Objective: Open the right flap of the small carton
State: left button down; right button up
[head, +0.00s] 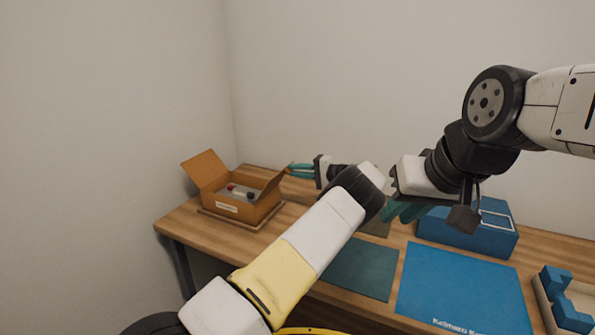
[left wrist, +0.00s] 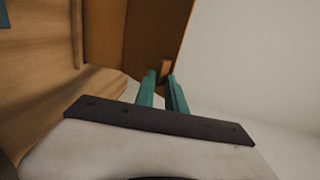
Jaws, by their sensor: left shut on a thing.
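The small carton (head: 232,211) is a brown open-topped box on the table at the left in the head view. Its left flap (head: 203,169) stands raised and leans outward. Its right flap (head: 271,188) is also raised and tilts out to the right. My left gripper (head: 290,168) is at the top edge of the right flap. In the left wrist view its green fingers (left wrist: 164,76) are shut on a small tab (left wrist: 165,68) at the edge of the flap (left wrist: 150,35). My right gripper (head: 402,211) hangs over the table, apart from the carton; its finger gap is unclear.
Several small bottles (head: 240,192) are inside the carton. A blue box (head: 470,238) stands behind a blue mat (head: 460,285). A dark green mat (head: 365,268) lies left of it. A tray with blue blocks (head: 565,300) is at the right edge. Walls close off the back and left.

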pick_arm(q)
jog(key=shift+y, duration=0.4)
jog(key=shift+s+d+f, duration=0.15)
jog(key=shift+s+f, duration=0.05)
jog(key=shift+f, duration=0.85)
jog(key=shift+s+d+f, duration=0.1)
jog(key=shift+s+f, duration=0.1)
jog(key=shift+f, duration=0.8)
jog(key=c, duration=1.6)
grip_release()
jog(key=shift+w+f, duration=0.1)
jog(key=shift+o, duration=0.2)
jog(key=shift+a, duration=0.15)
jog(key=v, duration=0.8)
jog(key=shift+d+r, duration=0.25)
jog(key=shift+r, duration=0.15)
